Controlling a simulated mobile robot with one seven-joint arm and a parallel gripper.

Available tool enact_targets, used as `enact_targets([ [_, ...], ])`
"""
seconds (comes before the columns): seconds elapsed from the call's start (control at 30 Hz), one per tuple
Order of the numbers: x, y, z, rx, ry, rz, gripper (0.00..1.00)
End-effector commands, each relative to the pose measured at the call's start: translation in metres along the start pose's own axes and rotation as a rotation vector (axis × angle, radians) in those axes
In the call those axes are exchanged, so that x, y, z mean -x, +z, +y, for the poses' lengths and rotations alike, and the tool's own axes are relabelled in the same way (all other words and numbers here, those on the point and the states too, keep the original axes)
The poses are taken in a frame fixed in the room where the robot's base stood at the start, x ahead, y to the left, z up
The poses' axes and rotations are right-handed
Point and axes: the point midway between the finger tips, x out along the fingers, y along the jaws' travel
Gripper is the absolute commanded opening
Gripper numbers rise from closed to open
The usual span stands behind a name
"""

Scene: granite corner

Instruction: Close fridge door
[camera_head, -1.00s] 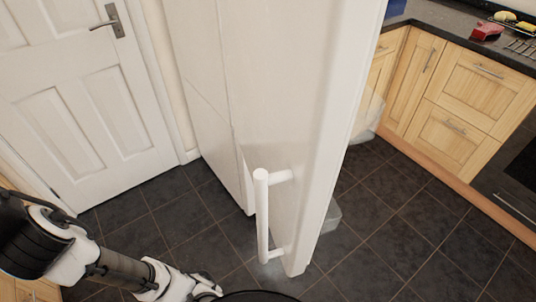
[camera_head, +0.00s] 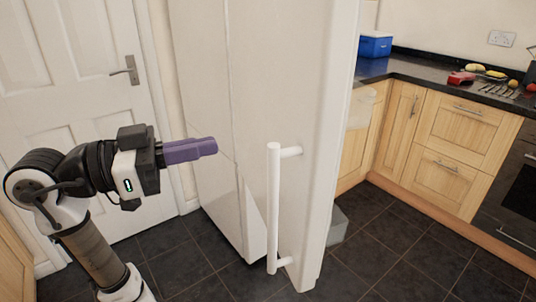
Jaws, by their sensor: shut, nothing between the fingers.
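The white fridge door (camera_head: 315,110) stands open in the head view, swung out from the tall white fridge body (camera_head: 195,90). Its long white vertical handle (camera_head: 273,205) is on the face turned toward me. My gripper (camera_head: 214,147), with purple fingers, is shut and empty. In the picture it is to the left of the handle and overlaps the fridge body. I see no contact with the door or handle. The inside of the fridge is mostly hidden behind the door.
A white panelled door (camera_head: 65,110) is at the left. Wooden cabinets (camera_head: 455,130) and a dark counter (camera_head: 435,78) with a blue box (camera_head: 374,44) stand at the right. An oven (camera_head: 515,190) is at the right edge. Dark floor tiles (camera_head: 395,255) are clear in front.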

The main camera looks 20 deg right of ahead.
Motion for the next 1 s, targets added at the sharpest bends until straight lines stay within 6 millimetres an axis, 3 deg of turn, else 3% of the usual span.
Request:
enact_targets([
  [0.27,-0.031,0.001,0.005,-0.003,0.027,-0.017,0.0],
  [0.7,-0.119,0.002,0.006,0.0,0.022,-0.014,0.0],
  [1.0,-0.141,0.004,0.006,-0.002,0.019,-0.013,0.0],
])
